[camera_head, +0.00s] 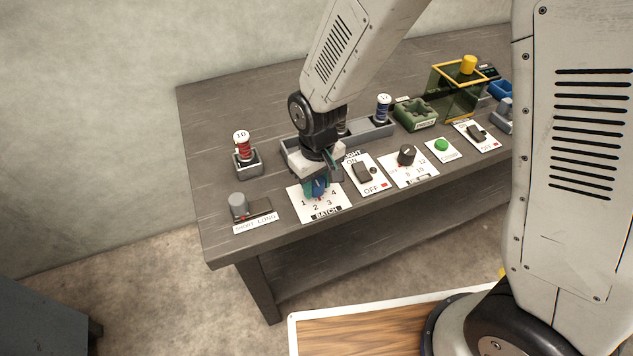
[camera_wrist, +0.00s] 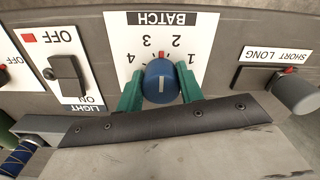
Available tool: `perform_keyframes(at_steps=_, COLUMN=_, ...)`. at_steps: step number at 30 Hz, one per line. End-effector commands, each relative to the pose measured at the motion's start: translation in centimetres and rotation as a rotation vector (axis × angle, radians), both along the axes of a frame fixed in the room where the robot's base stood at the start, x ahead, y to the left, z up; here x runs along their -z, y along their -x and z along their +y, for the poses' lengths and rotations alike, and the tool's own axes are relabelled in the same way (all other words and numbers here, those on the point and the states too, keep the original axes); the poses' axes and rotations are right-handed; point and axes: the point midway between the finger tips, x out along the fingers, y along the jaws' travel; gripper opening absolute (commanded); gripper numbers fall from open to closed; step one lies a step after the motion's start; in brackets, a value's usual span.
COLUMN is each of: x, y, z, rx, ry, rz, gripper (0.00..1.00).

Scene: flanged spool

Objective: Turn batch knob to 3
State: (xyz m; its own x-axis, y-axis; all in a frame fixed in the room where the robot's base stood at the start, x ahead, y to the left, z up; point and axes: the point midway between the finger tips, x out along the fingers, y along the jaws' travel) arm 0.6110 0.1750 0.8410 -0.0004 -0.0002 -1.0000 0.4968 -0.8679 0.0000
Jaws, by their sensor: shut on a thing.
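The batch knob (camera_wrist: 161,80) is blue with a white line on its face, on a white plate labelled BATCH (camera_wrist: 162,19) with numbers 1 to 4. In the wrist view, upside down, the line points toward the gap between 2 and 3, where a small red mark (camera_wrist: 162,55) shows at the knob's edge. My gripper (camera_wrist: 160,90) has its green fingers on both sides of the knob, shut on it. In the head view the knob (camera_head: 319,189) is partly hidden under my gripper (camera_head: 318,183), and the plate (camera_head: 334,205) lies near the table's front edge.
A SHORT/LONG lever (camera_head: 238,205) stands left of the plate, and a LIGHT switch (camera_head: 362,173) close on the right. Beyond are a black knob (camera_head: 407,155) and a green button (camera_head: 441,145). A spool (camera_head: 241,145) in a holder stands behind left.

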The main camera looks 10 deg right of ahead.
Motion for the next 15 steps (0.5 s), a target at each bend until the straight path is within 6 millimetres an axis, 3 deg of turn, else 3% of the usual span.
perform_keyframes(at_steps=15, x=-0.04, y=-0.14, z=-0.16, rx=-0.345, ry=0.000, rz=0.000, gripper=0.14)
